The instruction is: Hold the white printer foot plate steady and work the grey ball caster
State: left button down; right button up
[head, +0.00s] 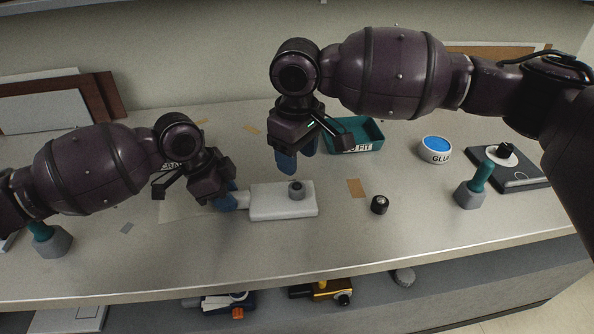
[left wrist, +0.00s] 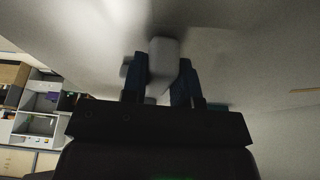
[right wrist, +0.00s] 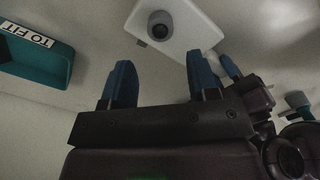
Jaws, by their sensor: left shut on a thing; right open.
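The white printer foot plate (head: 283,203) lies on the worktop in the middle of the head view. A grey ball caster (head: 296,188) sits on its upper face, near the right end; it also shows in the right wrist view (right wrist: 160,26). My left gripper (head: 232,200) is shut on the plate's narrow left end, which shows between the blue fingers in the left wrist view (left wrist: 163,62). My right gripper (head: 295,164) is open and empty, above and just behind the plate, apart from the caster. Another dark caster-like part (head: 379,204) stands on the worktop to the right.
A teal tray marked "TO FIT" (head: 366,136) stands behind my right gripper. A round tub with blue contents (head: 434,150), a teal-handled tool (head: 474,188) and a dark scale-like block (head: 510,168) stand at the right. The worktop's front strip is clear.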

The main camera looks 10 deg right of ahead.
aim_at(297, 184)
notch_tip(297, 184, down, 8)
jog(key=shift+f, duration=0.1)
jog(key=shift+r, duration=0.2)
jog(key=c, duration=0.8)
jog(key=n, duration=2.9)
jog(key=shift+n, duration=0.4)
jog(key=n, duration=0.9)
jog(key=shift+r, duration=0.1)
jog(key=o, duration=0.8)
